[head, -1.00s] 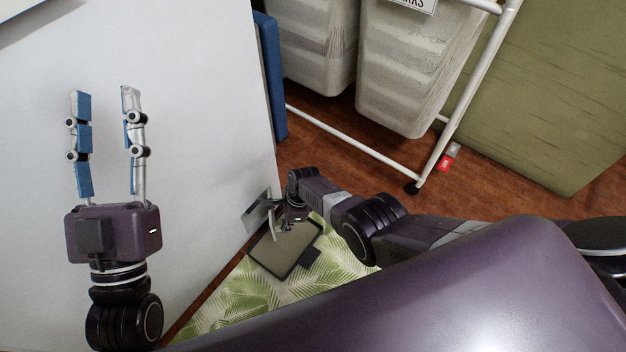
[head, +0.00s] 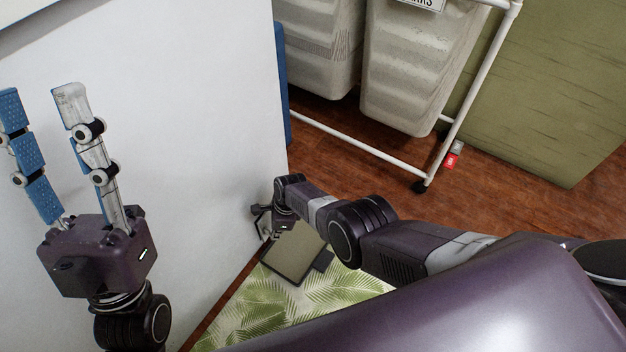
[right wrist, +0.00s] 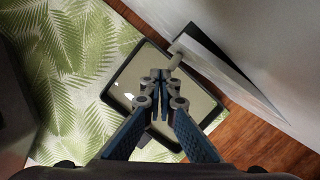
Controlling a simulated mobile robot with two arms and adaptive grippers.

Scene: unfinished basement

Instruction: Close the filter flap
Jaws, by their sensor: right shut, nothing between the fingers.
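The filter flap (right wrist: 222,66) is a dark-edged panel low on the white upright face (head: 180,110), standing out from it at an angle in the right wrist view. In the head view only a sliver of the flap (head: 263,226) shows beside my right gripper (head: 282,222). My right gripper (right wrist: 160,78) is shut and empty, its fingertips together close to the flap's edge; I cannot tell if they touch. My left gripper (head: 38,95) is open and empty, raised in front of the white face.
A dark-framed flat panel (head: 293,252) lies below my right gripper, over a leaf-patterned mat (head: 310,295). A white wheeled rack (head: 365,143) with pale bins (head: 405,80) stands behind. A green box (head: 560,100) is at right.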

